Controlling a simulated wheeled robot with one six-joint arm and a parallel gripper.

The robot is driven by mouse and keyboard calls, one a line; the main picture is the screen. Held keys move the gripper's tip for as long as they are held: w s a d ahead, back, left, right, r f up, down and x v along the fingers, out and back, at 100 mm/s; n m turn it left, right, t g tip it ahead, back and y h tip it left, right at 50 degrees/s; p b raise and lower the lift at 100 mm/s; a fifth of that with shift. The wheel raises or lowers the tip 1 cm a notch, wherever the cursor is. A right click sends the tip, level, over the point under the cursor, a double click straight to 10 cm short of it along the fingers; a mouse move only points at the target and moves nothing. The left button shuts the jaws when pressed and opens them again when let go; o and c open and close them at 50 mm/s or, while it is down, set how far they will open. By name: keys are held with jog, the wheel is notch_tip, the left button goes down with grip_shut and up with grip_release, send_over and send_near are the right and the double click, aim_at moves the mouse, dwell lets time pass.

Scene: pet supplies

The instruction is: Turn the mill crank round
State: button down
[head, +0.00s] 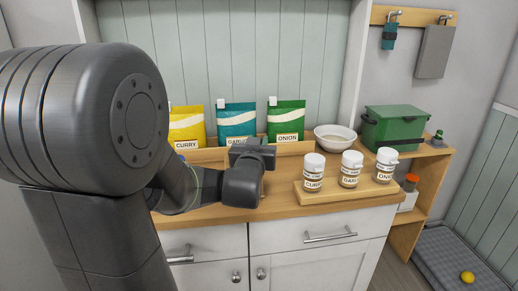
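I cannot make out a mill or a crank in the head view; my own arm covers much of the left and middle. My gripper (252,155) is over the wooden counter (262,207), in front of the teal pouch. Its fingers are hidden by its own body and wrist, so I cannot see whether it is open or shut or touches anything.
Yellow (187,127), teal (236,122) and green (286,120) pouches stand at the back. A white bowl (335,133) is right of them. Three white-lidded jars stand on a wooden board (345,193). A green box (394,128) is at the right.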

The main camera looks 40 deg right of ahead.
jog(key=shift+a+r+m+g+h, duration=0.1)
jog(key=shift+a+m+g+h, duration=0.3)
jog(key=shift+m+g+h, duration=0.35)
jog(key=shift+w+a+m+g+h+p, duration=0.1)
jog(key=shift+a+m+g+h+p, duration=0.5)
jog(key=shift+m+g+p, duration=0.65)
jog(key=shift+w+a+m+g+h+p, duration=0.1)
jog(key=shift+a+m+g+h+p, duration=0.5)
jog(key=shift+g+p, duration=1)
jog(key=shift+w+a+m+g+h+p, duration=0.1)
jog(key=shift+a+m+g+h+p, duration=0.25)
jog(key=shift+m+g+h+p, duration=0.9)
jog(key=shift+g+y, duration=0.35)
jog(key=shift+y, duration=0.05)
jog(key=c, duration=1.2)
grip_release()
jog(key=shift+o, duration=0.2)
jog(key=shift+a, duration=0.1)
